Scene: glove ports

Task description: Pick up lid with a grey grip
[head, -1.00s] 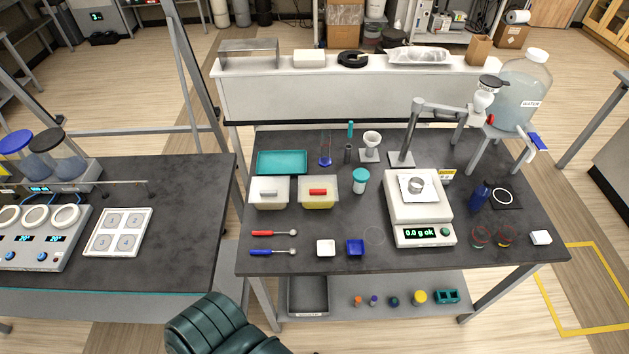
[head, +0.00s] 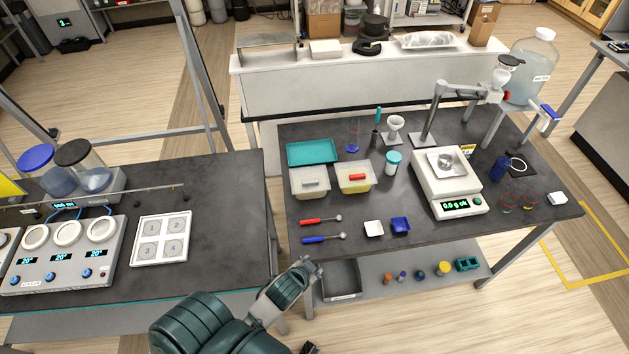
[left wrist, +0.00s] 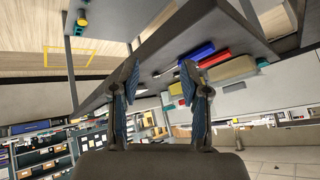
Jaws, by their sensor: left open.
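The lid with a grey grip (head: 314,184) sits on a pale box at the left of the dark bench, in front of a teal tray. Beside it on the right is a box with a yellowish body and a lid with a red grip (head: 357,177). My left gripper (head: 314,267) is in front of the bench's front left corner, well short of the lid and apart from it. In the left wrist view my left gripper (left wrist: 160,78) is open with nothing between its fingers. I cannot make out the grey grip there. My right gripper is not in view.
A red-handled spoon (head: 320,221) and a blue-handled spoon (head: 323,239) lie in front of the boxes. A white dish (head: 373,229) and a blue dish (head: 400,225) lie to their right. A teal tray (head: 313,153) is behind. A scale (head: 447,184) stands further right.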

